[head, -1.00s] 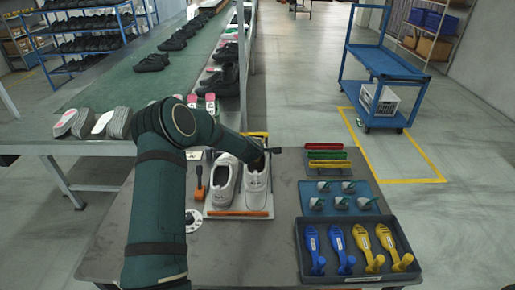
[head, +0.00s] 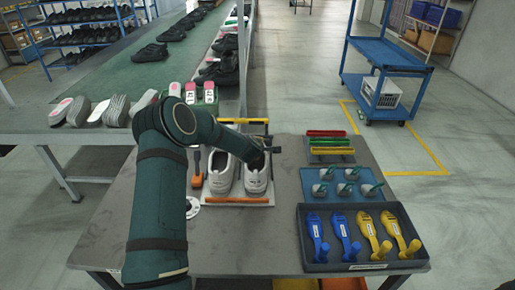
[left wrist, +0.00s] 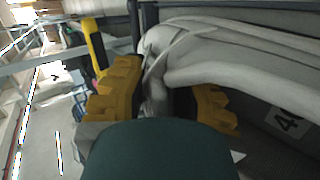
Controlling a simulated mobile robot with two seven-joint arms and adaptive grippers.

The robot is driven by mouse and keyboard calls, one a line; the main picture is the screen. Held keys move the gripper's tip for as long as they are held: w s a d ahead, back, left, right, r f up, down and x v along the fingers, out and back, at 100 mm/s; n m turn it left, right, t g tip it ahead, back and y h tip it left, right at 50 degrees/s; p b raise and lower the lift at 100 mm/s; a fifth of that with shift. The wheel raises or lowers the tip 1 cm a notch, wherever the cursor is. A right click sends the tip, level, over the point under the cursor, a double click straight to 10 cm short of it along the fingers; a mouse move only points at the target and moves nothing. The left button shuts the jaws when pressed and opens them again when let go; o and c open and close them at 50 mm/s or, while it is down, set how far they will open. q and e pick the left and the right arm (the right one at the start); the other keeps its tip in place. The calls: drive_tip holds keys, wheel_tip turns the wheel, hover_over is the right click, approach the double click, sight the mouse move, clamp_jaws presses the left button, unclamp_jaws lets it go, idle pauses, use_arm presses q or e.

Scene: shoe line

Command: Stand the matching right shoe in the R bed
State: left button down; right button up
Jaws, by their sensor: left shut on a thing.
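Two light grey shoes stand side by side on a pale fixture board (head: 240,203) on the grey table. The left-hand shoe (head: 220,178) stands free of the gripper. The right-hand shoe (head: 256,181) is at my left gripper (head: 262,150), which reaches over from the left and is shut on its upper part. In the left wrist view, the yellow fingers (left wrist: 160,100) lie on either side of the grey upper of this shoe (left wrist: 235,65), which carries a size label. The bed under the shoe is mostly hidden, so I cannot tell how fully it is seated. My right gripper is not in view.
An orange-handled tool (head: 197,168) lies left of the board. To the right are coloured bars (head: 328,143), a blue mat (head: 312,196) with several small pieces, and a dark tray (head: 350,266) holding blue and yellow tools. A conveyor (head: 110,82) with shoes stands behind.

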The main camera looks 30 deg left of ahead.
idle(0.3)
use_arm(q)
drive_tip(key=c, duration=0.8)
unclamp_jaws()
drive_tip(key=shift+f, duration=0.15)
drive_tip(key=shift+r+p, duration=1.9)
drive_tip(key=shift+r, duration=0.9)
drive_tip(key=shift+r+p, duration=1.7)
drive_tip(key=shift+r, duration=0.6)
drive_tip(key=shift+f, duration=0.1)
